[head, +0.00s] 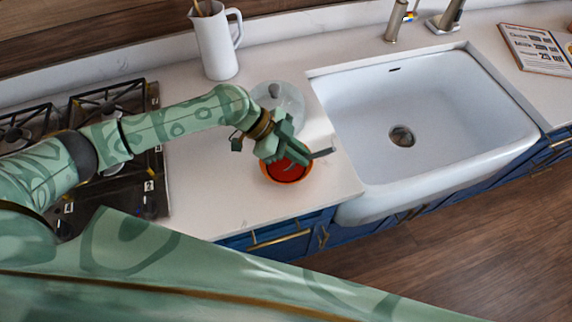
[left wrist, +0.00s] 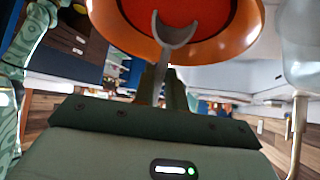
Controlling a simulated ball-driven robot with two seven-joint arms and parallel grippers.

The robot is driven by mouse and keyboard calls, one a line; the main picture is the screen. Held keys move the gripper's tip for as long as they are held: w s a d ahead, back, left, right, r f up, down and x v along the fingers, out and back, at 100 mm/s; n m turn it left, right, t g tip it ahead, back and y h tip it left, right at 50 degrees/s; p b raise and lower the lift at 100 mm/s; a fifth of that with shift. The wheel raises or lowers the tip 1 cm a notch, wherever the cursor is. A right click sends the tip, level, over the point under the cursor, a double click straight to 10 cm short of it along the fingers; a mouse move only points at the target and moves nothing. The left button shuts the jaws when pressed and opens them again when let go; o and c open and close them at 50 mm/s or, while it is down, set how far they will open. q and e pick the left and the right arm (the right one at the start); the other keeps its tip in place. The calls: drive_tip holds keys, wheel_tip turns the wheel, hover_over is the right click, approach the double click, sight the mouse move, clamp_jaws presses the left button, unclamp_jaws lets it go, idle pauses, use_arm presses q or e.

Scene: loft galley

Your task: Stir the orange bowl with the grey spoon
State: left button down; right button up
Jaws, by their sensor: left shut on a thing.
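The orange bowl (head: 285,181) stands on the white counter left of the sink, with red contents. It also shows at the top of the left wrist view (left wrist: 245,42). My left gripper (head: 290,152) is over the bowl, shut on the grey spoon (left wrist: 163,62). In the left wrist view the spoon's handle runs from between the fingers to a curved end seen against the red contents. Whether that end touches the contents, I cannot tell. In the head view the gripper hides part of the bowl and most of the spoon. My right gripper is not in view.
A clear glass plate or dish (head: 283,97) lies just behind the bowl. A white pitcher (head: 216,45) holding utensils stands further back. A black gas hob (head: 150,190) is at left, the white sink (head: 440,95) at right. The counter's front left of the bowl is clear.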

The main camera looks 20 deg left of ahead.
sight(331, 148)
use_arm(q)
drive_tip(key=shift+d+r+p, duration=0.65)
drive_tip(key=shift+r+p, duration=0.15)
drive_tip(key=shift+r, duration=0.1)
drive_tip(key=d+r+p, duration=0.3)
drive_tip(key=shift+w+d+r, duration=0.15)
drive_tip(key=shift+r, duration=0.05)
drive_tip(key=shift+d+r+p, duration=0.25)
drive_tip(key=shift+d+p, duration=0.05)
drive_tip(key=shift+d, duration=0.1)
wheel_tip(331, 148, up, 5)
drive_tip(key=p, duration=0.4)
drive_tip(key=shift+r+p, duration=0.1)
drive_tip(key=shift+p, duration=0.2)
